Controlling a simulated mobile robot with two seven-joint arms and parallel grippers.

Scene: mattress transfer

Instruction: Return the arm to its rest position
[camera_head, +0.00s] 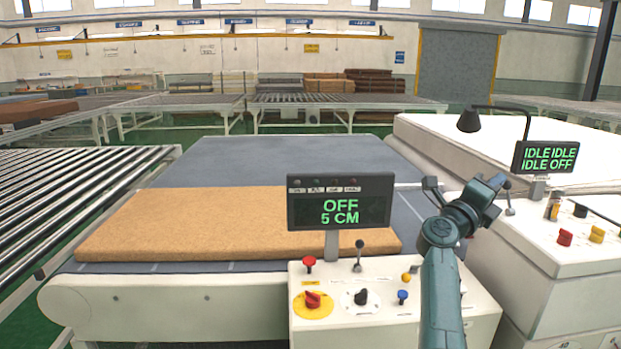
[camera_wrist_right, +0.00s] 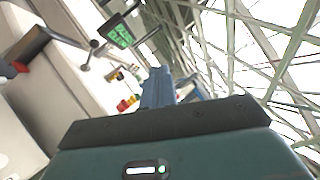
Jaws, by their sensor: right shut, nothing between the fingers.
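My right arm (camera_head: 441,285) rises from the bottom of the head view, in front of the control console, and bends right at the top. My right gripper (camera_head: 495,184) is at its upper end, raised between the two consoles, and its fingertips are hard to make out there. In the right wrist view the blue-grey fingers (camera_wrist_right: 158,88) are together with nothing between them. My left arm and gripper are not in the head view.
The near console (camera_head: 345,322) carries knobs, levers and a display (camera_head: 340,202) reading "OFF 5 CM". A tan mattress slab (camera_head: 190,222) lies on the grey conveyor (camera_head: 265,160) behind. The right console (camera_head: 545,240) has a display (camera_head: 546,157) reading "IDLE". A roller conveyor (camera_head: 60,200) stands left.

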